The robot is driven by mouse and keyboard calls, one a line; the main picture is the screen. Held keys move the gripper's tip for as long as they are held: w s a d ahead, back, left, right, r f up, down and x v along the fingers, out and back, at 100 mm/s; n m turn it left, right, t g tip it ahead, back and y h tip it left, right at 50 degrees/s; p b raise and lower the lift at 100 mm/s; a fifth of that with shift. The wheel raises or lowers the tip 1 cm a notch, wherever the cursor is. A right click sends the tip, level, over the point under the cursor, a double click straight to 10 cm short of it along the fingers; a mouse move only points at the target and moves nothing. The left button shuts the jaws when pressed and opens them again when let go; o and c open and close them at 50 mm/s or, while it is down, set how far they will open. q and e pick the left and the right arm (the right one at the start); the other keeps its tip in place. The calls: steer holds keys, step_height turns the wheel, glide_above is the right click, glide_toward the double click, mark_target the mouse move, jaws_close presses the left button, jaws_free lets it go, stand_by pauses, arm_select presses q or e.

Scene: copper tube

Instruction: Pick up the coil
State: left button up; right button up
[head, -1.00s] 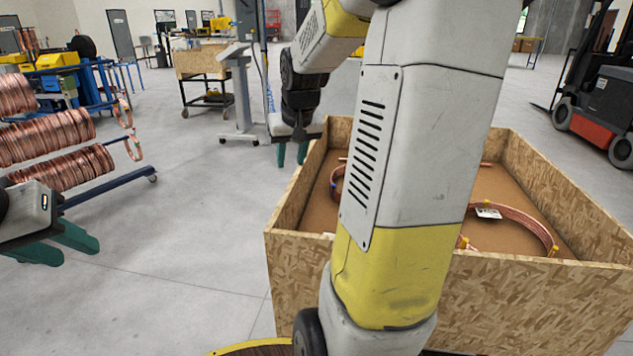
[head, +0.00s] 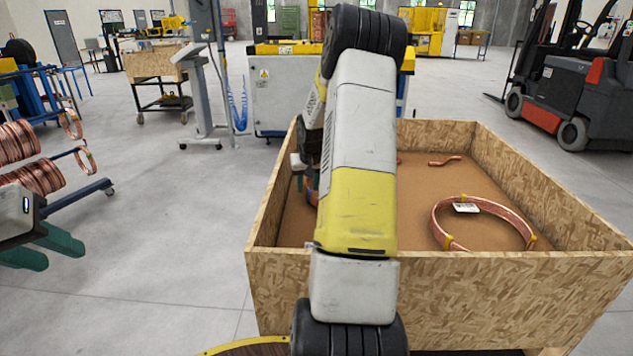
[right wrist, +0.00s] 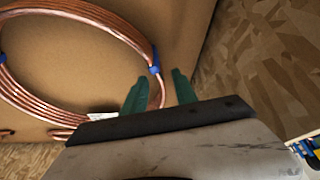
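A copper coil with blue ties (right wrist: 118,25) lies on the box floor in the right wrist view; my arm mostly hides it in the head view. My right gripper (right wrist: 161,80) is open at the coil's edge, beside a blue tie. Its green fingers are apart and the coil's rim seems to pass between them; depth is hard to tell. In the head view a green finger (head: 298,172) shows behind the box's left wall. A second copper coil, with yellow ties and a white label (head: 438,222), lies at the box's right. My left gripper (head: 48,250) is open and empty at the far left.
The chipboard box (head: 430,295) has upright walls around both coils. A short bent copper piece (head: 445,162) lies at its back. A rack of copper coils (head: 40,178) stands left. A forklift (head: 575,95) is behind right. The floor left of the box is clear.

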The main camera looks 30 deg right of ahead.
steer(key=shift+x, duration=1.15)
jaws_close()
steer(key=shift+w+r, duration=0.1)
stand_by(0.4)
